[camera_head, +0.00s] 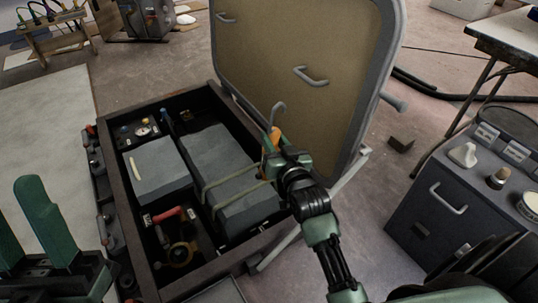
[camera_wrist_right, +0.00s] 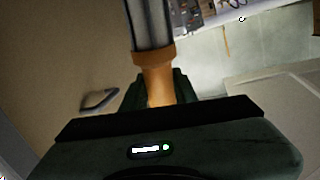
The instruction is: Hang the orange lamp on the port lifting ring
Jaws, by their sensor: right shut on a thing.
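The orange lamp (camera_head: 271,142) is upright in my right gripper (camera_head: 284,160), with its grey hook (camera_head: 278,112) pointing up in front of the raised hatch panel. In the right wrist view the lamp's orange part (camera_wrist_right: 156,82) sits between the fingers, below a grey cylinder. Two grey ring-like handles are on the panel: a lower one (camera_head: 311,77) right of and above the hook, and an upper one (camera_head: 226,18) at the far left. I cannot tell which is the port lifting ring. The hook is apart from both. My left gripper (camera_head: 22,210) is open and empty.
An open locker (camera_head: 190,290) with grey boxes, straps and tools lies below the panel (camera_head: 265,60). A dark cabinet (camera_head: 430,215) with small items on top stands at the right. A table (camera_head: 515,40) is at the far right.

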